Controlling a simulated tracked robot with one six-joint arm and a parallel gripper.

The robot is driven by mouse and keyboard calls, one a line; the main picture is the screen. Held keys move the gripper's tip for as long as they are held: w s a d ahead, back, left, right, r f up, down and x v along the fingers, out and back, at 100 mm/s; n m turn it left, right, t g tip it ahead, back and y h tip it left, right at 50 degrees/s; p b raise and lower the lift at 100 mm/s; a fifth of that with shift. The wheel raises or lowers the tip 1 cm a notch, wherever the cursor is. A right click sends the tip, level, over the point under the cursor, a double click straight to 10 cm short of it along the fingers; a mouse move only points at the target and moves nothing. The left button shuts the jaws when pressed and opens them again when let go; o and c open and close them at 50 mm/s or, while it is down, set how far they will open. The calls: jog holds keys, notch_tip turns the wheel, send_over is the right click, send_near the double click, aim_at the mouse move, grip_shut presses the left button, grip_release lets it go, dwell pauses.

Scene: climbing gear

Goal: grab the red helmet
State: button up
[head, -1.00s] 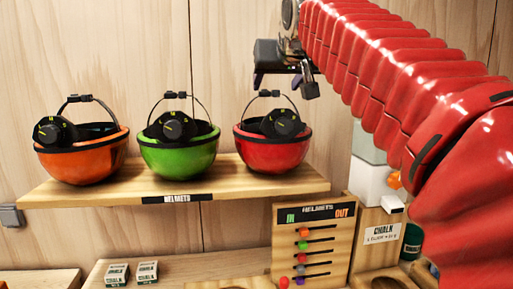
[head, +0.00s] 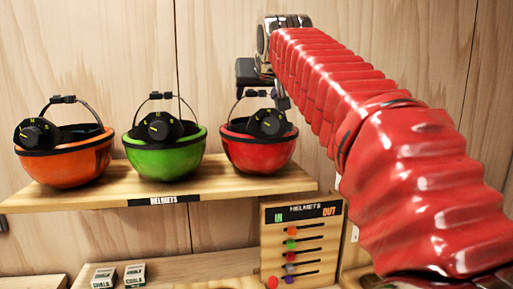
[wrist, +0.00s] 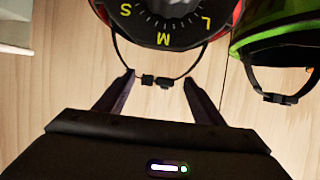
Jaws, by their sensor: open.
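The red helmet (head: 258,152) sits upside down at the right end of the wooden shelf, with a black size dial and a thin strap with a black buckle arching above it. My gripper (head: 262,93) is at the strap's height over this helmet in the head view. In the wrist view my gripper (wrist: 158,78) is open, its two fingers on either side of the strap's buckle (wrist: 155,81). Whether the fingers touch the strap cannot be told. The dial of the red helmet (wrist: 165,18) shows beyond, its shell mostly cut off at the top.
A green helmet (head: 165,156) stands close on the left, and an orange helmet (head: 65,160) further left, on the same shelf (head: 100,198). An IN/OUT board (head: 302,240) with coloured beads stands below right. Small chalk boxes (head: 134,274) lie lower left.

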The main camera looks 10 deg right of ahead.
jog(key=shift+w+f, duration=0.2)
jog(key=shift+w, duration=0.25)
